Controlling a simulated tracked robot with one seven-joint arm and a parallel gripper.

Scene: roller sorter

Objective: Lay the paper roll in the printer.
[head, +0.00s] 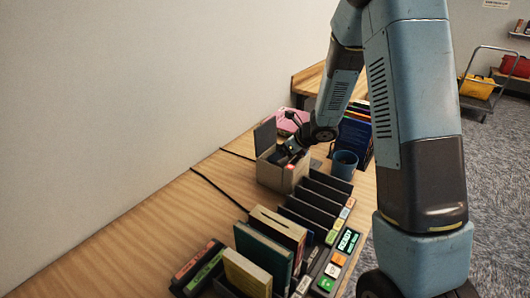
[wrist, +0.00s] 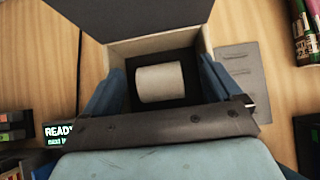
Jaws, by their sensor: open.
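The printer (head: 268,174) is a beige box on the wooden table, its dark lid (head: 265,134) standing open. In the wrist view the printer's pale wall (wrist: 122,51) frames a dark bay. The white paper roll (wrist: 160,82) lies on its side in that bay; in the head view I cannot make it out. My gripper (head: 288,150) is at the printer's opening in the head view. In the wrist view its two blue fingers stand apart, one on each side of the roll, with visible gaps. The gripper is open, and its housing hides the near part of the printer.
A sorter with dark slots and a READY display (head: 348,240) stands in front of the printer, with several books (head: 265,251) in it. A blue mug (head: 344,164) is close on the right. Books stand behind it.

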